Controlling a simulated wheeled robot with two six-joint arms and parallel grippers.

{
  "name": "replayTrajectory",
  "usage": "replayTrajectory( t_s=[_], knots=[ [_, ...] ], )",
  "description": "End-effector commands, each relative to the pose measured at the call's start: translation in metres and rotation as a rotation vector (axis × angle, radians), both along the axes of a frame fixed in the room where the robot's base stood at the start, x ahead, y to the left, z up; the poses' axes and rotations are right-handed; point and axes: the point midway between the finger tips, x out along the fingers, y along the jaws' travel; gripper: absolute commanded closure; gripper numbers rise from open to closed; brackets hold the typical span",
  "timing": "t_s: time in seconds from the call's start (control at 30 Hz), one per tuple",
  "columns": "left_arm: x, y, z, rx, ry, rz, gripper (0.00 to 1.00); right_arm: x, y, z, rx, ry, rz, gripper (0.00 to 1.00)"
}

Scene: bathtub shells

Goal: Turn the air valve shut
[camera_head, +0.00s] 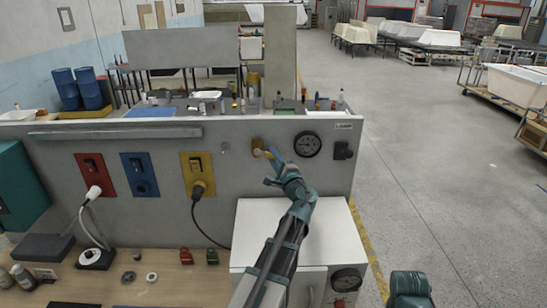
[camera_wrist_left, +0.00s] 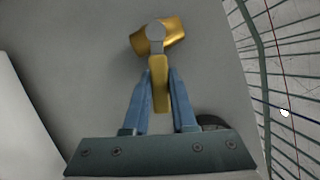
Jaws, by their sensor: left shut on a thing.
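The air valve is a brass body (camera_wrist_left: 172,36) with a grey pivot and a yellow lever handle (camera_wrist_left: 158,72), on the grey panel. In the head view the brass valve (camera_head: 257,146) sits left of the round gauge. My left gripper (camera_head: 269,166) is at the valve's lever, and in the wrist view its blue fingers (camera_wrist_left: 160,88) are shut on the lever from both sides. There the lever points from the pivot toward the gripper, roughly crosswise to the brass body. My right gripper's fingers do not show.
A black gauge (camera_head: 307,144) and a dark switch (camera_head: 343,150) are close right of the valve. A yellow socket plate (camera_head: 197,174) with a plugged cable is to the left. A white cabinet (camera_head: 335,235) stands below, under my left arm.

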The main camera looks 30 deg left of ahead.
Motion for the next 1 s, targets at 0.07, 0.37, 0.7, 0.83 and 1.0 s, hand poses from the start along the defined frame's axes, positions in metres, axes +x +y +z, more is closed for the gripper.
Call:
replayTrajectory(
  t_s=[0.07,0.37,0.7,0.83,1.0],
  knots=[
    [0.000,0.000,0.000,-0.001,0.000,0.000,1.00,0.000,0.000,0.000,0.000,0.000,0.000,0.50],
    [0.000,0.000,0.000,-0.002,-0.001,0.000,1.00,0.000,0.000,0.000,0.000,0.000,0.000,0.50],
    [0.000,-0.001,0.004,-0.023,-0.014,-0.001,1.00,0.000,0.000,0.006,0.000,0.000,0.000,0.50],
    [0.001,-0.002,0.015,-0.114,-0.069,-0.001,1.00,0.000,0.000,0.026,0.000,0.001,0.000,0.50],
    [0.001,-0.002,0.020,-0.225,-0.138,0.000,1.00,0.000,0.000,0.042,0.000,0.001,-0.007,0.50]
  ],
)
